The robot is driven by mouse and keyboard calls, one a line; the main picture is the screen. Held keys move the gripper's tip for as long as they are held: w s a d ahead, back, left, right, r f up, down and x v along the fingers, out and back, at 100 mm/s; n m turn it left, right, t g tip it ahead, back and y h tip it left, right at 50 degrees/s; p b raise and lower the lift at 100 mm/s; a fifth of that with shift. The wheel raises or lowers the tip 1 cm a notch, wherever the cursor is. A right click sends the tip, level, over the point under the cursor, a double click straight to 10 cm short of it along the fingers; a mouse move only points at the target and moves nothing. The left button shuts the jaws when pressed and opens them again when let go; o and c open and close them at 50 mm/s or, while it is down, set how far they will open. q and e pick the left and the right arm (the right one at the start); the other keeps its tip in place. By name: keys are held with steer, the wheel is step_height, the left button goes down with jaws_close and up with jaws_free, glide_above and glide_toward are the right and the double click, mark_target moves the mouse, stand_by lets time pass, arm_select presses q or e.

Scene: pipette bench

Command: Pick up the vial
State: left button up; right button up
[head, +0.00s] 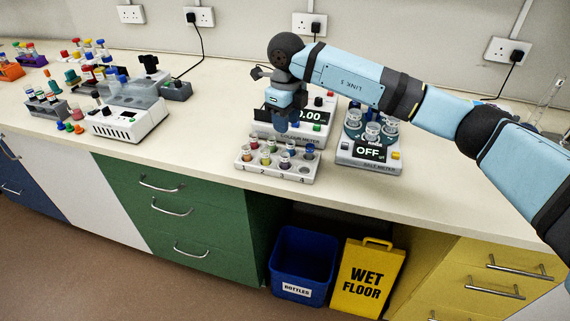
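Several small glass vials (265,158) with differently coloured contents or caps stand in a pale rack (258,173) near the middle of the bench. Which one is the task's vial I cannot tell. My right arm reaches in from the right, and its gripper (281,124) points down just above and behind the rack's back row, in front of the colour meter. Its fingers are small and dark blue here, and I cannot tell whether they are apart or hold anything. My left gripper is not in view.
A colour meter (318,128) stands close behind the rack. A salt meter (345,154) reading OFF, with clear vessels on it, stands to the right. A white device (128,124) and more tube racks stand at the left. Bare bench (205,140) lies between.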

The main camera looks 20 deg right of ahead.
mark_target(285, 154)
step_height(285, 154, down, 11)
steer(key=shift+a+f+p, duration=0.1)
steer(key=shift+a+p, duration=0.05)
steer(key=shift+p, duration=0.35)
steer(key=c, duration=0.7)
